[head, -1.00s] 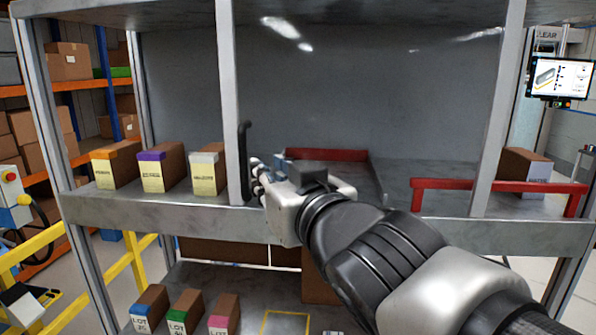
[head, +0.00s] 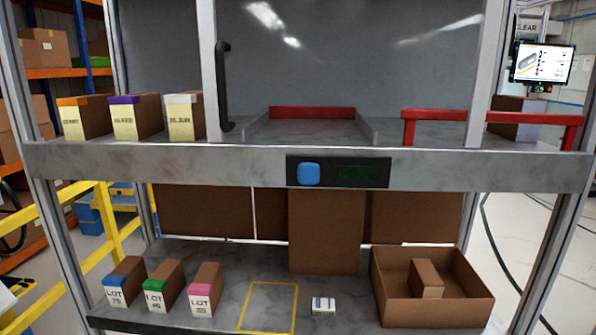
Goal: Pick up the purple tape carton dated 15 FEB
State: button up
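A brown carton with purple tape (head: 124,120) stands upright on the upper shelf at the left. Its pale front label carries print too small to read surely, so I cannot confirm the date. It stands between a carton with orange tape (head: 72,122) on its left and one with white tape (head: 181,120) on its right, with narrow gaps. My gripper is out of view.
A grey post with a black handle (head: 223,85) stands right of the cartons. Below are blue-, green- and pink-taped LOT cartons (head: 204,290), a yellow outlined square (head: 267,306), a small white box (head: 323,306) and an open box (head: 436,312) holding a carton.

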aim_at(136, 117)
jog(key=u, duration=1.25)
